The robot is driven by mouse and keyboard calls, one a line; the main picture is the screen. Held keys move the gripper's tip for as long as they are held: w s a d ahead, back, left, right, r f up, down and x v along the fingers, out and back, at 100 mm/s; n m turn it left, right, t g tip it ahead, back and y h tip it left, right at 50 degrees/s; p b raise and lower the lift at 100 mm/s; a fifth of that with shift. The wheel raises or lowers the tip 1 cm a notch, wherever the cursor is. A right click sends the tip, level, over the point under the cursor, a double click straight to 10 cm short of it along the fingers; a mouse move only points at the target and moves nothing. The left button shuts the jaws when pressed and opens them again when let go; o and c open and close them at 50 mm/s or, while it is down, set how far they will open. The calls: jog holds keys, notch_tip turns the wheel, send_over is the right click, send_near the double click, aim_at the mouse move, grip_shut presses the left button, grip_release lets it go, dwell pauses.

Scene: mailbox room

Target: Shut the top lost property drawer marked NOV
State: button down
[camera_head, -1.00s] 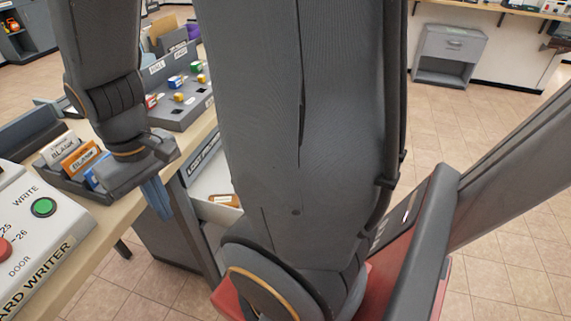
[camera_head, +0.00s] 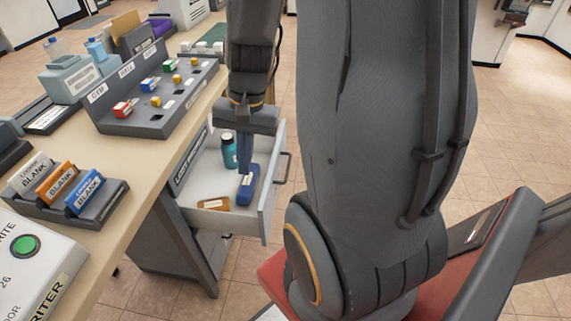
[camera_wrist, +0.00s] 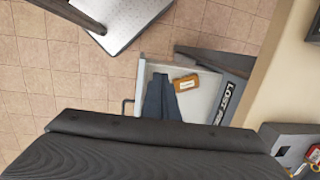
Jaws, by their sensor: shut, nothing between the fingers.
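The top lost property drawer (camera_head: 268,195) stands pulled out from under the counter, with a white inside and a grey bar handle (camera_head: 284,166) on its front. It also shows in the wrist view (camera_wrist: 205,104). I cannot read a NOV mark. A teal bottle (camera_head: 229,150), a blue case (camera_head: 250,186) and an orange-brown item (camera_head: 214,203) are in the drawer. My gripper (camera_head: 244,170) is shut and empty, its fingers pointing down over the drawer, close to the blue case. I cannot tell whether they touch it. In the wrist view my gripper (camera_wrist: 160,76) hides part of the drawer.
The counter (camera_head: 150,185) runs along the left with a key tray (camera_head: 155,122), a card holder (camera_head: 110,205) and a card writer (camera_head: 50,255). A dark LOST PROPERTY panel (camera_head: 190,162) borders the drawer. Tiled floor (camera_head: 278,100) is free beyond the drawer.

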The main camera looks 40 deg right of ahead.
jog(key=s+d+f+m+t+y, duration=0.1)
jog(key=d+f+m+t, duration=0.15)
jog(key=d+m, duration=0.7)
jog(key=d+f+m+t, duration=0.1)
jog(key=d+f+m, duration=0.2)
jog(key=d+m, duration=0.65)
send_over(285, 181)
jog(key=shift+n, duration=0.4)
notch_tip(285, 181, down, 9)
jog(key=shift+w, duration=0.1)
jog(key=shift+w+a, duration=0.3)
jog(key=shift+w, duration=0.15)
